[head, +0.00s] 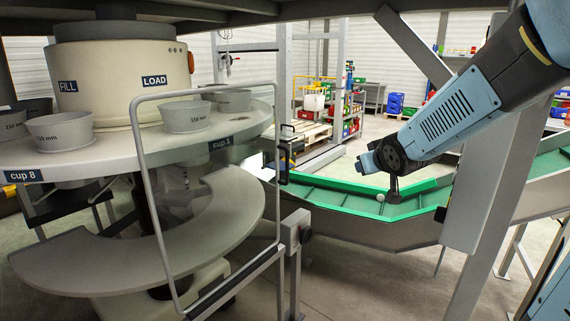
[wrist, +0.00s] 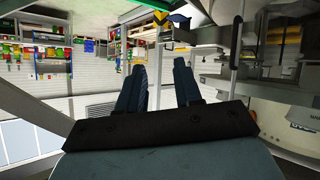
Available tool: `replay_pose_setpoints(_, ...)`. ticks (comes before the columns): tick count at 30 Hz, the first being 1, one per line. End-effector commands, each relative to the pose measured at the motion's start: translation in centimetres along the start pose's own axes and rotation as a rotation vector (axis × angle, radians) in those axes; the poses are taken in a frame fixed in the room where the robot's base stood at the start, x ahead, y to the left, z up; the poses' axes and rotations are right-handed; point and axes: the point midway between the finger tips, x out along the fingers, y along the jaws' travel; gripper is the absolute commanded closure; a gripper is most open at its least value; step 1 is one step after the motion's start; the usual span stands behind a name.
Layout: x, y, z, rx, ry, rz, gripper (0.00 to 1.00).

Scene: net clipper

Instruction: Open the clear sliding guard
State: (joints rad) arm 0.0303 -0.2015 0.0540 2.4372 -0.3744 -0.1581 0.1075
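The clear sliding guard (head: 205,91) is a see-through panel in a rounded grey frame. It stands upright in front of the right part of the round cup table in the head view. A dark handle-like piece (head: 285,152) shows at its right edge; how it is fixed is too small to tell. My gripper (head: 368,163) is to the right of the guard, apart from it, above the green chute. In the wrist view my gripper (wrist: 159,66) has its two fingers spread with nothing between them. I cannot tell whether the guard shows there.
The cup table (head: 110,150) carries several grey cups and a cream hopper (head: 120,80). A curved grey tray (head: 60,265) lies below. A green chute (head: 340,200) holds a small white ball (head: 380,197). A slanted grey post (head: 480,190) stands beside my arm.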

Motion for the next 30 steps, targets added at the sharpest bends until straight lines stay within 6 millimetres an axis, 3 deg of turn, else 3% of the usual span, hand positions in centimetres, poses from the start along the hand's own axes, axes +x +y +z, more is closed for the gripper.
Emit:
replay_pose_setpoints(1,1.7,-0.7,-0.2,-0.014,0.032,-0.030,0.66)
replay_pose_setpoints(6,6.0,-3.2,-1.2,-0.039,0.173,-0.142,0.66)
replay_pose_setpoints(13,10.2,-7.2,-1.5,-0.020,0.364,-0.328,0.66)
replay_pose_setpoints(21,11.8,-10.6,-1.2,0.045,0.529,-0.504,0.66)
replay_pose_setpoints(30,12.6,-11.8,-1.8,0.066,0.574,-0.550,0.66)
